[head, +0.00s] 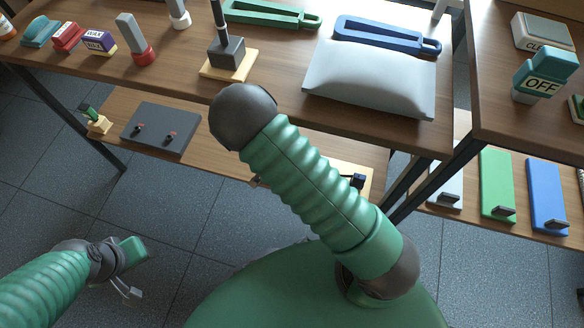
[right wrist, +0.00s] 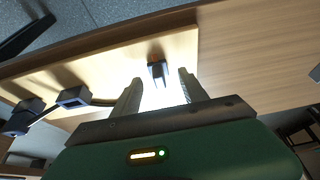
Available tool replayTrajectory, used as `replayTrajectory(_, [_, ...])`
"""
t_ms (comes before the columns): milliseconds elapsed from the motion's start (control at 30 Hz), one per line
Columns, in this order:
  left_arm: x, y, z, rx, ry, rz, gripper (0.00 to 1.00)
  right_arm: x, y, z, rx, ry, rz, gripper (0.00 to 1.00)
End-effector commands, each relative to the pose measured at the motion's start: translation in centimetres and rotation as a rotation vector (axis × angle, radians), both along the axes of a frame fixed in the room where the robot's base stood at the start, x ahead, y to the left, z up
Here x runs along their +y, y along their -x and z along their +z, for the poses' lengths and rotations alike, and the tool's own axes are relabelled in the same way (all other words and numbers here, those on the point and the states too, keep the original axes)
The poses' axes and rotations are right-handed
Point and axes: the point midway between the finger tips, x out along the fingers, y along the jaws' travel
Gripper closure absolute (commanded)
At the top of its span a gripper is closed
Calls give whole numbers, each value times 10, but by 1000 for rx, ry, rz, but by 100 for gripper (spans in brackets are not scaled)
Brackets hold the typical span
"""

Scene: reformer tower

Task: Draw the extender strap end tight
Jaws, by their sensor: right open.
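In the right wrist view my right gripper (right wrist: 160,88) is open over a light wood board (right wrist: 182,50). A small dark piece with an orange-red spot (right wrist: 157,68) stands between and slightly beyond its fingertips, apparently untouched. I cannot tell whether it is the strap end. In the head view the board (head: 362,171) shows only partly on the lower shelf; my right arm hides the right gripper. My left gripper (head: 132,290) hangs low at the left, its jaws unclear.
The upper table holds a grey cushion (head: 370,78), a blue clamp-like tool (head: 385,33) and a block with a handle (head: 227,52). A dark plate (head: 161,128) lies on the lower shelf. Floor at the left is clear.

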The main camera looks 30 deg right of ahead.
Motion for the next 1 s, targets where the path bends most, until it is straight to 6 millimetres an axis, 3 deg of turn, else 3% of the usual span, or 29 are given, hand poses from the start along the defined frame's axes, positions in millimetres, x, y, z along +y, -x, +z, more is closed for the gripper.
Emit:
replayTrajectory(233, [0,0,2,0,0,0,64,1,1,2,2,-1,1,50])
replayTrajectory(800, [0,0,56,0,0,0,64,16,14,53,3,-2,0,50])
replayTrajectory(1000, [0,0,58,0,0,0,64,18,16,55,3,0,1,50])
